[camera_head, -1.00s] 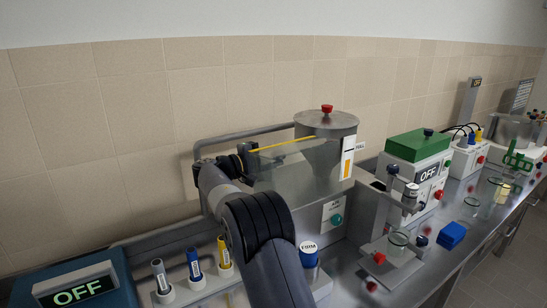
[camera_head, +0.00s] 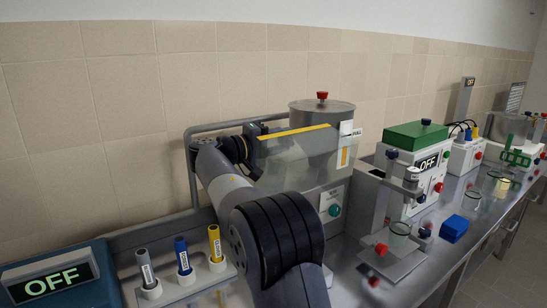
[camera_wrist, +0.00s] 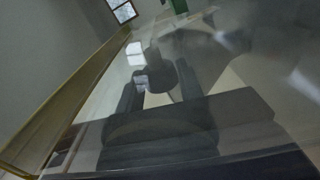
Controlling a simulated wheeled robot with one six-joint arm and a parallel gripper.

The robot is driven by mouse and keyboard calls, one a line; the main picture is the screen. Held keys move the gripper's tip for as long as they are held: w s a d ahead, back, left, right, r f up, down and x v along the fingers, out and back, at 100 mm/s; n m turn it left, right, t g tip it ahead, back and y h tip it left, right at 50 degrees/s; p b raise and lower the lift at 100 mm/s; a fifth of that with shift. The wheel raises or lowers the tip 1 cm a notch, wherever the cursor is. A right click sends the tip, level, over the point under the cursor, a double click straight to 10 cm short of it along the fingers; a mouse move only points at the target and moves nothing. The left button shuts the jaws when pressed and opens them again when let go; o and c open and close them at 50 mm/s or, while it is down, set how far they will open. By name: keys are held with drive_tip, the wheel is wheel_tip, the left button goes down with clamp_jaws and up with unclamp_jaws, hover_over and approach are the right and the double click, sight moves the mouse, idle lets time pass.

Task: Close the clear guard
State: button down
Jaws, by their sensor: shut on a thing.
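The clear guard (camera_head: 290,158) is a see-through panel with a yellow edge strip (camera_head: 295,131), standing in front of the grey hopper machine (camera_head: 335,113). My gripper (camera_head: 257,131) is at the left end of the yellow strip and shut on the guard; its fingertips are small and partly hidden in the head view. In the wrist view the yellow strip (camera_wrist: 70,100) runs diagonally up the left side. The clear panel fills much of that view, with dark gripper parts (camera_wrist: 150,95) showing blurred in it. Whether the guard is fully down cannot be told.
A grey rail (camera_head: 195,165) runs behind my arm along the tiled wall. A rack with several capped tubes (camera_head: 183,262) and an OFF display box (camera_head: 50,284) stand at front left. A stand with a glass beaker (camera_head: 399,238) and a green-topped box (camera_head: 415,136) stand to the right.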

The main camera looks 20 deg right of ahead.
drive_tip(key=s+d+f+m+b, duration=0.3)
drive_tip(key=s+f+m+b, duration=1.1)
drive_tip(key=b, duration=2)
drive_tip(key=s+m, duration=0.2)
drive_tip(key=s, duration=0.1)
drive_tip(key=shift+d+f, duration=0.15)
drive_tip(key=shift+f, duration=0.15)
drive_tip(key=c, duration=0.9)
unclamp_jaws()
drive_tip(key=shift+s, duration=0.1)
drive_tip(key=shift+c, duration=0.2)
drive_tip(key=s+a+p, duration=0.1)
drive_tip(key=s+a, duration=0.1)
drive_tip(key=a, duration=0.8)
drive_tip(key=shift+a, duration=0.3)
